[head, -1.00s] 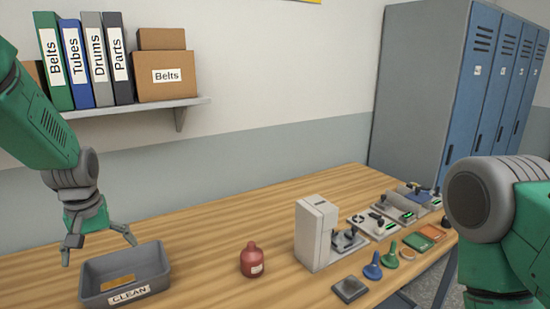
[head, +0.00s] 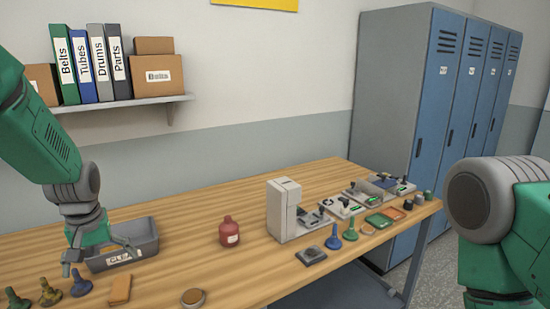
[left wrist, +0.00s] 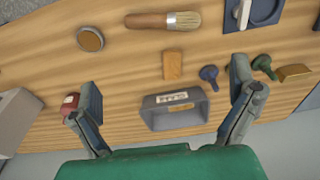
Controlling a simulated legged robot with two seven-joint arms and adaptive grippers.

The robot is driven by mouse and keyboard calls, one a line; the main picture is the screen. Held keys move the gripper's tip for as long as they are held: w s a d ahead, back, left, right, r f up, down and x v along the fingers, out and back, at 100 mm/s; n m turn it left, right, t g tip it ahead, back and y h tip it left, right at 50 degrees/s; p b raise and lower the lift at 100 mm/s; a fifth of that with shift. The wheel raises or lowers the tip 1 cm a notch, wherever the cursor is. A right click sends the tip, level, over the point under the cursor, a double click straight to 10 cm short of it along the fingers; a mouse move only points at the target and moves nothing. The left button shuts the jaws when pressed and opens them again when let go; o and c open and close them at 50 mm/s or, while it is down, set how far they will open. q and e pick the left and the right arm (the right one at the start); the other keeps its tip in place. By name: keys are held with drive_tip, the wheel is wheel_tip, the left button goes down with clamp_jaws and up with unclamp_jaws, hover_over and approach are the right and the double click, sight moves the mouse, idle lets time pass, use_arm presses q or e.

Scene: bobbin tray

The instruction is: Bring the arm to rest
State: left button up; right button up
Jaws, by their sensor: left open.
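My left gripper (head: 101,256) is open and empty in the head view. It hangs in front of the grey bin (head: 135,244) labelled "CLEAN" and hides part of it. In the left wrist view the open fingers (left wrist: 166,98) spread wide with the bin (left wrist: 150,120) lying below, between them. Nothing is between the fingertips. My right arm (head: 510,215) shows at the right edge of the head view, but its gripper is out of sight.
A red bottle (head: 229,232) and a white machine (head: 283,209) stand on the wooden table. Stamps (head: 50,291), a tan block (head: 120,289) and a round tin (head: 193,298) lie near the front. A brush (left wrist: 165,20) shows in the wrist view. Lockers (head: 435,110) stand behind.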

use_arm(q)
drive_tip(key=s+d+f+m+b, duration=0.1)
drive_tip(key=s+f+b, duration=0.25)
drive_tip(key=f, duration=0.55)
drive_tip(key=s+d+f+m+g+b, duration=0.1)
drive_tip(key=s+f+b, duration=0.1)
drive_tip(key=s+f, duration=0.5)
drive_tip(key=s+d+f+m+b, duration=0.1)
drive_tip(key=s+f+b, duration=0.2)
drive_tip(key=f, duration=0.8)
drive_tip(key=s+d+f+m+b, duration=0.1)
drive_tip(key=s+d+f+b, duration=0.2)
drive_tip(key=s+f, duration=0.4)
drive_tip(key=s+d+f+m+h+b, duration=0.1)
drive_tip(key=s+d+f+m+b, duration=0.1)
drive_tip(key=s+f+b, duration=0.3)
drive_tip(key=s+d+f, duration=0.1)
drive_tip(key=s+f, duration=0.2)
drive_tip(key=s, duration=0.4)
drive_tip(key=shift+s+d+m+b, duration=0.15)
drive_tip(key=shift+s+m+b, duration=0.1)
drive_tip(key=shift+m+b, duration=0.05)
use_arm(e)
wheel_tip(320, 180, down, 18)
drive_tip(key=shift+w+r, duration=0.15)
drive_tip(key=shift+w, duration=0.15)
